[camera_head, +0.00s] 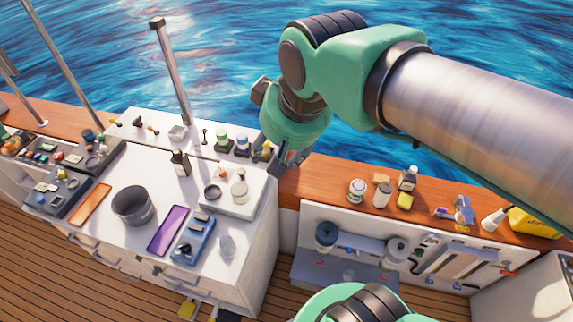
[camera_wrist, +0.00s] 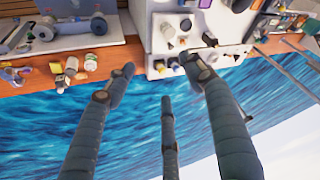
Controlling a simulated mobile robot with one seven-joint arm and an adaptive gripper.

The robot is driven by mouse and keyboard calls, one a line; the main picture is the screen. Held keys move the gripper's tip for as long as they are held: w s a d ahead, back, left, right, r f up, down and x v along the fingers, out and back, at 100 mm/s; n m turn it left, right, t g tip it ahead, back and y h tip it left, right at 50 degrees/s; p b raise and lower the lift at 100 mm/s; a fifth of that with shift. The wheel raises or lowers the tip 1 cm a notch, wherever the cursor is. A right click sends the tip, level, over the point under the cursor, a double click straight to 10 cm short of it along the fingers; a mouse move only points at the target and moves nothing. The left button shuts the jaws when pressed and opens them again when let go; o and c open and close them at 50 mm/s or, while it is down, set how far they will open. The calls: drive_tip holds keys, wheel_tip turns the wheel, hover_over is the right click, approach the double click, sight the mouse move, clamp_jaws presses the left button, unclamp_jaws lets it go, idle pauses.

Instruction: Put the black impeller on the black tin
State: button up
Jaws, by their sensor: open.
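My gripper (camera_head: 287,160) is above the right rear edge of the white cabinet top. In the wrist view its fingers (camera_wrist: 158,72) are spread apart with nothing between them. A small round black object (camera_head: 212,192), perhaps the black tin, sits on a white board on the cabinet. A small black piece (camera_head: 184,249) lies on a blue tray near the cabinet's front; I cannot tell whether it is the impeller. Both are too small to identify surely, and my gripper touches neither.
A dark grey bucket (camera_head: 133,207), a purple tray (camera_head: 167,231) and an orange tray (camera_head: 90,204) stand on the cabinet. A dark bottle (camera_head: 180,163) stands behind the white board (camera_head: 225,206). Bottles and a yellow block (camera_head: 405,201) line the wooden ledge (camera_head: 320,176) at right.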

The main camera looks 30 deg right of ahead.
drive_tip(key=s+f, duration=0.2)
drive_tip(key=s, duration=0.2)
drive_tip(key=shift+s+d+f, duration=0.25)
drive_tip(key=shift+s+f, duration=0.15)
drive_tip(key=shift+f, duration=0.1)
wheel_tip(320, 180, down, 15)
drive_tip(key=b, duration=1.5)
idle(0.4)
